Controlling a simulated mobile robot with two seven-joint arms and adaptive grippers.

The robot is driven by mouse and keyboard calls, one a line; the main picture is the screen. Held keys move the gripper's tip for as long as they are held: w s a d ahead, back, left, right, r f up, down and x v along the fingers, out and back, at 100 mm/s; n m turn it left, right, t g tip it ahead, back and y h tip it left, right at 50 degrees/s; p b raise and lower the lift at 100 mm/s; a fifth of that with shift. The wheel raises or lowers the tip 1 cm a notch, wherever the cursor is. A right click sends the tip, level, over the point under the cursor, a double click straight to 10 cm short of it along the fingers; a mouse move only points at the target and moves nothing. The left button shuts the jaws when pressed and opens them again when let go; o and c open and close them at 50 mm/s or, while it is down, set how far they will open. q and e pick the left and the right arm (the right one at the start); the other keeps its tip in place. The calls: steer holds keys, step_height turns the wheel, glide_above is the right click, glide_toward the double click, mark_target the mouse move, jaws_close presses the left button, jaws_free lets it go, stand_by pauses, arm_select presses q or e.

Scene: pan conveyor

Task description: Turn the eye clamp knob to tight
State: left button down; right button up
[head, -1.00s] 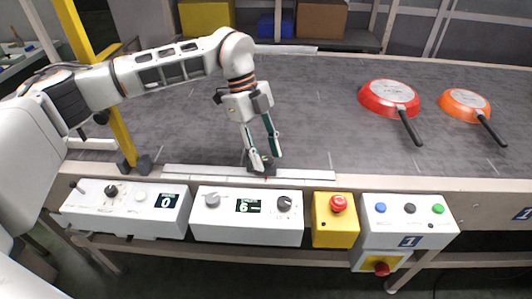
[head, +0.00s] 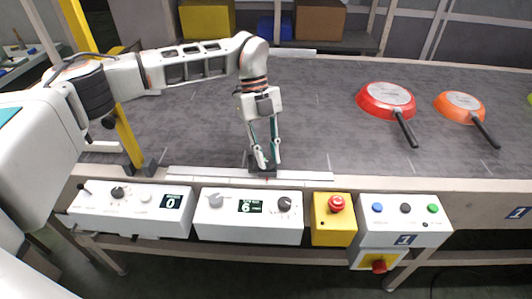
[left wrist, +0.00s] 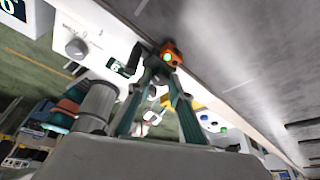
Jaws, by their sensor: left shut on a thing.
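My left gripper (head: 268,164) points down at the near edge of the belt, its fingers shut on the eye clamp knob, which is mostly hidden between the fingertips. A small dark mount (head: 256,171) sits under the fingertips on the pale edge strip. In the left wrist view the fingertips (left wrist: 160,68) meet right beside a small orange sensor eye (left wrist: 173,47) with a lit green lamp. How far the knob is turned cannot be told. My right gripper is not in view.
White control boxes (head: 248,228) and a yellow stop box (head: 333,232) hang along the front edge. A yellow post (head: 128,135) stands at the left.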

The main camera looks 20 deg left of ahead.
arm_select(q)
steer(key=m+y, duration=0.1)
steer(key=m, duration=0.2)
steer(key=shift+d+g+p, duration=0.1)
steer(key=shift+g+p, duration=0.25)
steer(key=shift+g, duration=0.05)
steer(key=shift+m+y, duration=0.3)
steer(key=shift+m, duration=0.5)
steer(key=m, duration=0.2)
steer(key=m+y, duration=0.1)
steer(key=shift+w+d+f+m+g, duration=0.1)
steer(key=shift+d+m+g, duration=0.1)
steer(key=shift+m+g, duration=0.2)
steer(key=m+y, duration=0.1)
steer(key=m, duration=0.1)
steer(key=shift+d+m+p, duration=0.1)
steer(key=shift+m+p, duration=0.3)
steer(key=shift+m+y, duration=0.5)
steer(key=shift+m, duration=0.2)
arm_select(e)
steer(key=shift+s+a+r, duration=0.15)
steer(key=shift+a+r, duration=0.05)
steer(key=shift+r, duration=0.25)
arm_select(q)
steer(key=shift+f, duration=0.1)
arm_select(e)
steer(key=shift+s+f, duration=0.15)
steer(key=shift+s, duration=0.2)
